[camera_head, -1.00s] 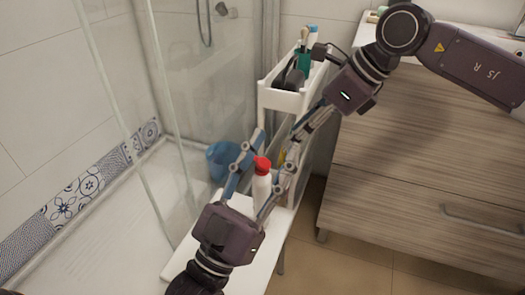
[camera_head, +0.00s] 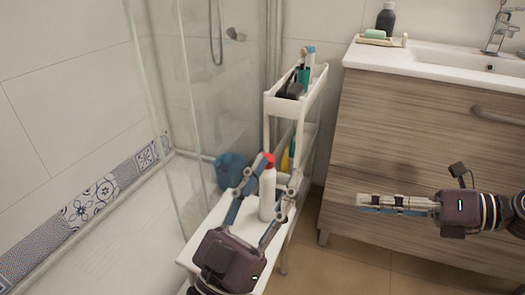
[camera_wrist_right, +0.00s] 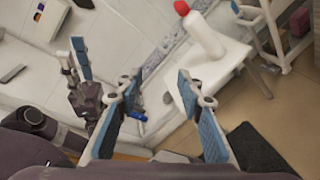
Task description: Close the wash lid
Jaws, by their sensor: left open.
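A white wash bottle with a red lid (camera_head: 268,160) stands upright on a white stool (camera_head: 205,246). The lid sits on top of the bottle (camera_head: 266,190); how tightly cannot be told. My left gripper (camera_head: 277,174) is open, its fingers showing either side of the bottle in the head view. In the right wrist view the bottle (camera_wrist_right: 206,38) appears apart from the left gripper (camera_wrist_right: 82,75). My right gripper (camera_head: 362,203) is empty, off to the right before the cabinet. Its fingers are apart in the right wrist view (camera_wrist_right: 158,80).
A white cart (camera_head: 309,98) with toiletries stands behind the stool. A blue bucket (camera_head: 230,170) is behind left, near the glass shower panel (camera_head: 195,90). A wooden sink cabinet (camera_head: 425,140) stands at the right. The floor (camera_head: 345,270) between stool and cabinet is clear.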

